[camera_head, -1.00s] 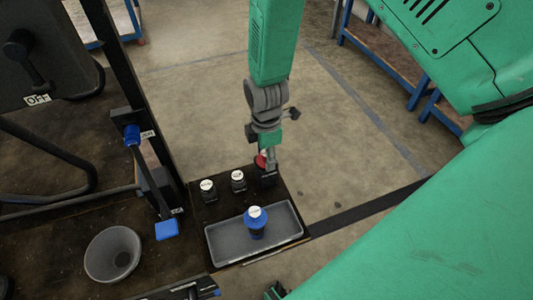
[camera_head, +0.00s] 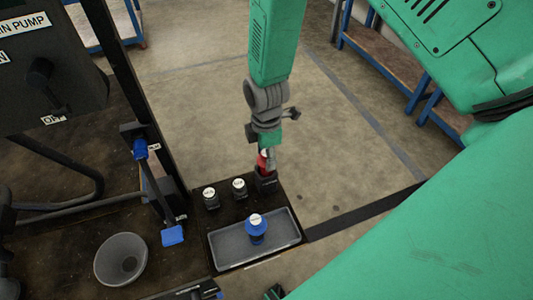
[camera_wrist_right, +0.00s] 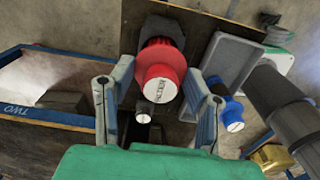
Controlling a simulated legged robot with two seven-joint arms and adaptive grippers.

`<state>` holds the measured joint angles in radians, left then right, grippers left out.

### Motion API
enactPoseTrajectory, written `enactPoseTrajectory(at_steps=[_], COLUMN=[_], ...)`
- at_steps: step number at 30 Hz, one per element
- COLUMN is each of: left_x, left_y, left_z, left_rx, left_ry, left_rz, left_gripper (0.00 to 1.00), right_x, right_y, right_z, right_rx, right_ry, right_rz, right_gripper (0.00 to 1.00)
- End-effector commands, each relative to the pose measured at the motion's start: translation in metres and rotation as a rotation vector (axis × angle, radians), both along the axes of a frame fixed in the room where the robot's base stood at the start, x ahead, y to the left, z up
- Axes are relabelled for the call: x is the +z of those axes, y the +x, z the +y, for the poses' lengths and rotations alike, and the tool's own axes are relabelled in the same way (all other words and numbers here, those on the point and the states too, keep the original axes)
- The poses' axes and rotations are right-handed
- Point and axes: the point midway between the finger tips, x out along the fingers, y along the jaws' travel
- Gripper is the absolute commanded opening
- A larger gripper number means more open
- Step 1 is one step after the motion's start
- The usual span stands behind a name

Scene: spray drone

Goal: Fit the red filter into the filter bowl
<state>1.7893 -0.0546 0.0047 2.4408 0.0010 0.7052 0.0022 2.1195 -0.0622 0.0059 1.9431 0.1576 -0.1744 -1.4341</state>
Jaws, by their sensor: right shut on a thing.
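My right gripper (camera_head: 266,160) has its fingers around the red filter (camera_head: 262,163), just above a black holder (camera_head: 266,181) at the back right corner of the dark board. In the wrist view the red filter (camera_wrist_right: 160,74), with a white labelled end, sits between the two fingers of the right gripper (camera_wrist_right: 158,100). Whether its far end still touches the holder is hard to tell. A blue part with a white top (camera_head: 256,230) stands upright in the grey tray. A grey round bowl (camera_head: 121,260) is at lower left. I cannot tell which is the filter bowl. My left gripper is not clearly seen.
The grey tray (camera_head: 222,258) lies on the board's front part. Two white-capped black pieces (camera_head: 210,198) stand left of the holder. A post with a blue-handled lever (camera_head: 172,235) and a pump panel (camera_head: 45,70) are at left. Open floor lies beyond.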

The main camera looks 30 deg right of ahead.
Motion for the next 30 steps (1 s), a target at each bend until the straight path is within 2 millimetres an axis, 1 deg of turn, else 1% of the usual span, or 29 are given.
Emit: enactPoseTrajectory(at_steps=[1, 10, 25, 30], left_x=[0.004, 0.015, 0.017, 0.021], left_y=[0.0, 0.0, 0.0, 0.0], left_z=[0.0, 0.0, 0.0, 0.0], left_rx=[0.0, 0.0, 0.0, 0.0], left_ry=[0.0, 0.0, 0.0, 0.0], left_rz=[0.0, 0.0, 0.0, 0.0], left_gripper=[0.29, 0.29, 0.29, 0.29], right_x=[0.004, 0.015, 0.017, 0.022], right_y=[0.0, 0.0, 0.0, 0.0], right_z=[0.0, 0.0, 0.0, 0.0], right_rx=[0.0, -0.001, 0.0, 0.0], right_ry=[0.0, 0.0, 0.0, 0.0], right_rz=[0.0, 0.0, 0.0, 0.0], right_gripper=[0.0, 0.0, 0.0, 0.0])
